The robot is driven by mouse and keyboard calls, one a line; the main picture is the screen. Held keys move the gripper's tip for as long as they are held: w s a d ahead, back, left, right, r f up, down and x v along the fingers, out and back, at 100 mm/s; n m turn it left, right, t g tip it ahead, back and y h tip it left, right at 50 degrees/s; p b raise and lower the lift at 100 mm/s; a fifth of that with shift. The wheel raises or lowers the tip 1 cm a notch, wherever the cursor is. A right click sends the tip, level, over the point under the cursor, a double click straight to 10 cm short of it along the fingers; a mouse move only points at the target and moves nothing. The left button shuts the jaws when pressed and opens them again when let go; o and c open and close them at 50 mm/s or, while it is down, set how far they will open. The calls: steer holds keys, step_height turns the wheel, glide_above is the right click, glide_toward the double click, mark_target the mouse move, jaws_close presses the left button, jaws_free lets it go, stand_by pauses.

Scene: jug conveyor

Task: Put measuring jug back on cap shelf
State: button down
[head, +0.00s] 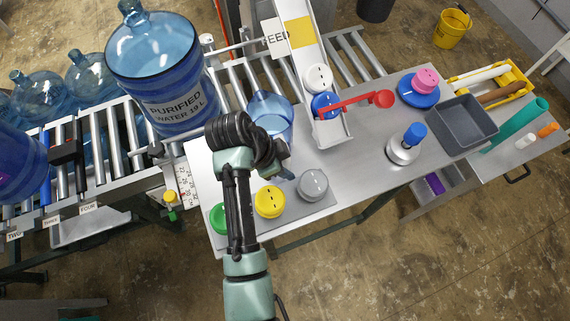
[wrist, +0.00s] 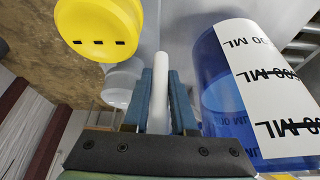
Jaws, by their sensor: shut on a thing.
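The measuring jug (head: 270,113) is clear blue, beside the conveyor at the table's back left, partly behind my arm in the head view. In the wrist view the jug (wrist: 222,105) fills the right side, its white label printed with ML marks. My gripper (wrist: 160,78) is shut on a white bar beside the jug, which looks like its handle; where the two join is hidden. In the head view my gripper is mostly hidden by my wrist. A plate (head: 318,207) bears green (head: 217,217), yellow (head: 269,201) and clear grey (head: 312,184) caps. I cannot tell which surface is the cap shelf.
A large water bottle (head: 155,60) stands on the roller conveyor at left. A feed chute (head: 334,130) with caps and a red arm (head: 350,103) lies right of the jug. A capping tool (head: 403,150) and grey tray (head: 462,124) stand farther right.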

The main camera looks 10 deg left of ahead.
steer(key=shift+f, duration=0.5)
steer(key=shift+w+f, duration=0.1)
steer(key=shift+f, duration=0.1)
steer(key=c, duration=0.7)
jaws_free()
steer(key=shift+r, duration=0.1)
steer(key=shift+p+v, duration=0.55)
steer(key=shift+v, duration=5.55)
steer(key=shift+d, duration=0.1)
